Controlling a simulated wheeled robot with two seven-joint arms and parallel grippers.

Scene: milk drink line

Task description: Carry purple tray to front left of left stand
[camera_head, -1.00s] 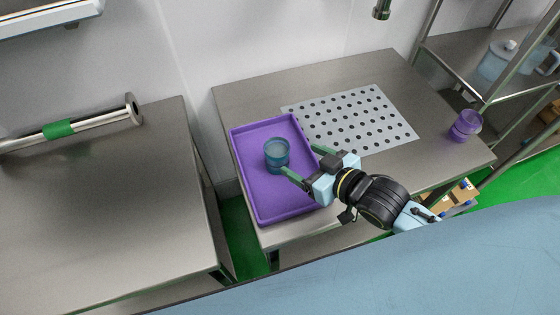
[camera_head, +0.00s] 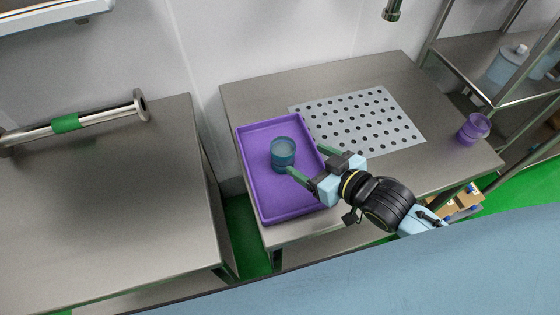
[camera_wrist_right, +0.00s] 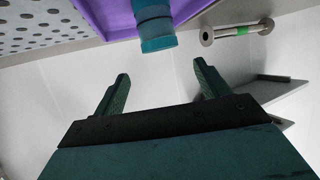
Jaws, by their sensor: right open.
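The purple tray (camera_head: 291,206) lies on the right-hand steel table, along its left edge. A teal cup (camera_head: 283,154) stands upright in it. The tray (camera_wrist_right: 105,18) and the cup (camera_wrist_right: 157,30) also show in the right wrist view. My right gripper (camera_head: 305,160) is open, its fingers spread over the tray's right side and pointing toward the cup. In the right wrist view the open fingers (camera_wrist_right: 160,88) have nothing between them. Whether they touch the tray or the cup I cannot tell. My left gripper is not in view.
The left steel table (camera_head: 110,205) has clear room, with a metal roller with a green band (camera_head: 66,123) at its back. A gap parts the tables. A perforated plate (camera_head: 358,122) lies right of the tray. A purple cup (camera_head: 474,128) stands near the right edge, beside shelves (camera_head: 470,60).

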